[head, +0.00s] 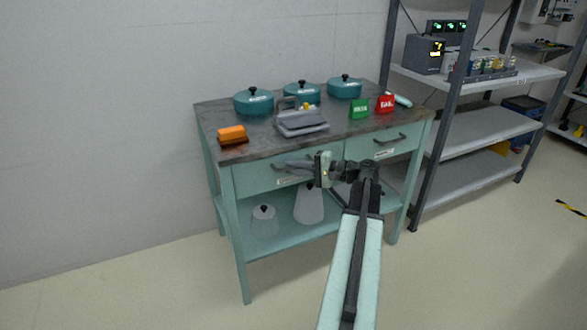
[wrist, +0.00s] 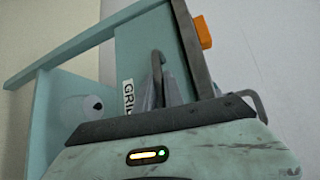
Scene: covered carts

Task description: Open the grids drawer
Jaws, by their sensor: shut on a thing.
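The grids drawer (head: 252,180) is the left drawer of the teal cart, and its front looks flush with the cart. Its dark bar handle (head: 283,165) is partly covered by my gripper (head: 312,168). The handle (wrist: 157,68) stands upright in that picture, between my gripper's fingers (wrist: 165,92). My gripper is shut on the handle; the exact contact is partly hidden.
The right drawer (head: 360,150) beside it looks closed. A metal rack (head: 480,125) stands right; floor is free in front.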

